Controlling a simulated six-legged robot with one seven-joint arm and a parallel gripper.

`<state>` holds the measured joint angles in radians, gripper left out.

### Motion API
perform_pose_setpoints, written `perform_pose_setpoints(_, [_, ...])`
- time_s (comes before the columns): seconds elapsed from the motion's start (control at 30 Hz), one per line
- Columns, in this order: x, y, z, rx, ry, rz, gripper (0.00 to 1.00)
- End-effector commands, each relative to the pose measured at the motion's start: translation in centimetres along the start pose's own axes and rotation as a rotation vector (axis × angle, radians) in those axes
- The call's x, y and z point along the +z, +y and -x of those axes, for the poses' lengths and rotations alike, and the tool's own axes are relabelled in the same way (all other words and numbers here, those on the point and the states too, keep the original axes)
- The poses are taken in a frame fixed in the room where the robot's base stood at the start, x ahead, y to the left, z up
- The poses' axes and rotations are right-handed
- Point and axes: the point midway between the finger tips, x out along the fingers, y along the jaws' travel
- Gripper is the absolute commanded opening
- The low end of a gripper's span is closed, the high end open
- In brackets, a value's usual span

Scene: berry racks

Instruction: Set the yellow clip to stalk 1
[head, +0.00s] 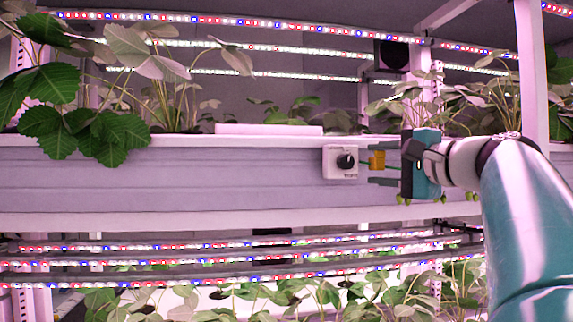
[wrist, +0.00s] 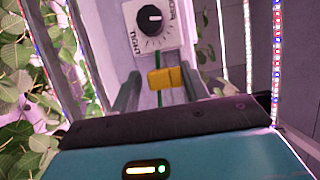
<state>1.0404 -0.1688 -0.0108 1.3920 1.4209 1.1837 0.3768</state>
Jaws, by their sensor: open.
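The yellow clip (head: 377,160) is a small block in front of the pale gutter wall, just right of a dial box. In the wrist view the clip (wrist: 165,79) lies between the two fingers of my gripper (wrist: 161,90), with a gap visible on each side. A thin green line, perhaps a stalk or cord, shows above and below the clip. In the head view my gripper (head: 373,166) points left, open, its fingers reaching around the clip's area. No label marks stalk 1, and I cannot tell which stalk it is.
The white dial box (head: 341,162) with a black knob sits on the gutter wall (head: 180,178), close to my fingertips. Small green berries (head: 443,198) hang beneath my gripper. Leafy plants (head: 75,115) overhang the gutter at left. A white post (head: 532,70) stands at right.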

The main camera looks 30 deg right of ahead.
Motion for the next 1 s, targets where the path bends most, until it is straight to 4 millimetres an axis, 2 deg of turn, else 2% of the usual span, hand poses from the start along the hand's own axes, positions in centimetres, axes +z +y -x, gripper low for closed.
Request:
perform_pose_setpoints(0.1, [0.0, 0.0, -0.7, 0.0, -0.001, 0.0, 0.45])
perform_pose_setpoints(0.37, [0.0, 0.0, -0.9, 0.0, 0.0, 0.0, 0.45])
perform_pose_setpoints(0.6, [0.0, 0.0, -0.9, 0.0, -0.001, 0.0, 0.0])
perform_pose_setpoints(0.83, [-0.4, 0.0, -0.7, 0.0, -0.001, -0.001, 0.0])
perform_pose_setpoints(1.0, [-3.3, 0.0, 0.4, -0.002, -0.001, -0.002, 0.0])
